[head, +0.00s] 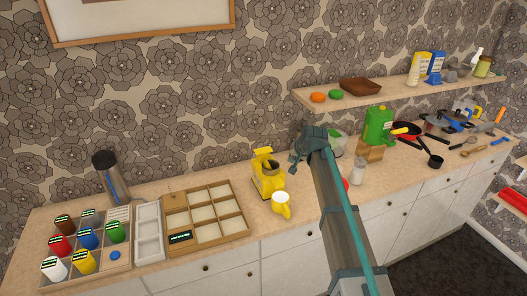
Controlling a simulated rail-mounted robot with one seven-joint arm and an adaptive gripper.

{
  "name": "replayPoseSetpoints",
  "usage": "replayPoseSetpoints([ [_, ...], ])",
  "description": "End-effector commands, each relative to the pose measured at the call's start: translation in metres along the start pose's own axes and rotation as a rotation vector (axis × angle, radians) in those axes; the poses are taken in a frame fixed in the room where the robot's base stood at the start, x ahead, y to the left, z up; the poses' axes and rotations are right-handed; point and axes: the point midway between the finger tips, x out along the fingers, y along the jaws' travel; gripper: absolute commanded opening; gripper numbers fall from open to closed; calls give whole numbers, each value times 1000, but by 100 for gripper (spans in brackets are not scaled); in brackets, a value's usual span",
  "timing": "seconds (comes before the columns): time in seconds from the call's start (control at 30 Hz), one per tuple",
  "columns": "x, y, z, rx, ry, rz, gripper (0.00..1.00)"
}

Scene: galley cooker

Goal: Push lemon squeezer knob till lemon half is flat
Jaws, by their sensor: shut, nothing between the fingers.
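My gripper (295,157) is at the far end of my arm, above the counter. It is small in this view; it looks shut with nothing in it. A yellow device (268,174) with a dark grey part at its top stands to the left of my gripper, apart from it. A green body (378,125) with a yellow part stands on a wooden block to the right of my arm. I cannot tell which of these is the lemon squeezer. No knob or lemon half can be made out.
A wooden compartment tray (247,228) and a rack of coloured jars (90,262) fill the left counter, with a dark flask (112,178) behind. A white-and-green object (338,141) is partly behind my arm. Pans (408,130) crowd the right. A shelf (400,90) hangs above.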

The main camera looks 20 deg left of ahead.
Motion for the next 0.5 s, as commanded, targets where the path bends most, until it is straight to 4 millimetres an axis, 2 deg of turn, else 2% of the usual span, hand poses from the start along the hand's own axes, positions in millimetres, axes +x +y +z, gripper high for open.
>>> replayPoseSetpoints([
  [0.03,-1,-25,-14,-3,12,-22,0],
  [0.2,-14,-88,-40,1,41,-86,0],
  [0.33,-23,-124,-53,4,56,-123,0],
  [0.5,-31,-152,-61,8,66,-152,0],
])
